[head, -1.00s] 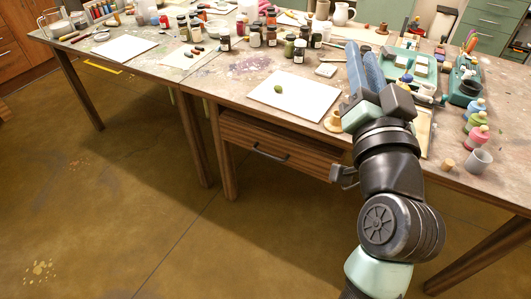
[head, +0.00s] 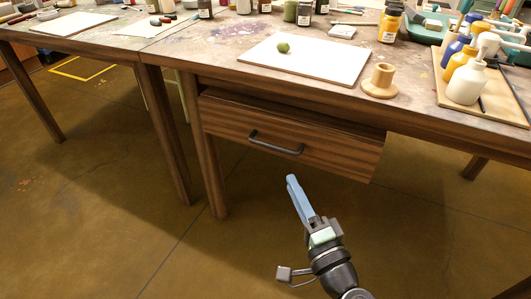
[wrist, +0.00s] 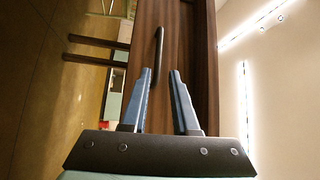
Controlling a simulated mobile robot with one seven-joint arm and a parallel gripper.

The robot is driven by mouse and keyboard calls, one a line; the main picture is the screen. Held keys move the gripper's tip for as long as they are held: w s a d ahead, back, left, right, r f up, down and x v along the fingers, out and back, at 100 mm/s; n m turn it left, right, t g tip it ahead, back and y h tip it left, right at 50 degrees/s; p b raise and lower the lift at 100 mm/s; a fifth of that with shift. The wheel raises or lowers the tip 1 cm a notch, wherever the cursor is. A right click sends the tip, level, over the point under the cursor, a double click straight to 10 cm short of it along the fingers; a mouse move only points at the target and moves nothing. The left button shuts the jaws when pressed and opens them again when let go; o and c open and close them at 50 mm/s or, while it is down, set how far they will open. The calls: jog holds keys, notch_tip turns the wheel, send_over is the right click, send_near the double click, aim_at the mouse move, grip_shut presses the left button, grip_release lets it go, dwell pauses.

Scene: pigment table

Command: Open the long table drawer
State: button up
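The long table drawer (head: 340,145) has a brown wooden front under the tabletop, with a dark bar handle (head: 275,143) near its middle-left. Its front stands out a little below the table edge, with a dark gap above it. My gripper (head: 292,182) is in front of and below the drawer, to the right of the handle in the head view. In the wrist view my gripper (wrist: 162,72) has its two blue fingers apart with nothing between them. The handle (wrist: 159,55) shows beyond the fingertips, apart from them, against the drawer front (wrist: 180,60).
The table (head: 225,62) carries a white sheet (head: 320,60) with a green lump, a wooden spool-like stand (head: 381,80), and a board with pump bottles (head: 466,80) at the right. Table legs (head: 205,160) stand left of the drawer. The floor in front is clear.

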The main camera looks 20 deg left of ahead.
aim_at(272, 146)
jog(key=shift+b+x, duration=1.9)
jog(key=shift+x, duration=4.55)
jog(key=shift+f, duration=0.1)
jog(key=shift+c, duration=0.3)
grip_shut()
jog(key=shift+d, duration=0.1)
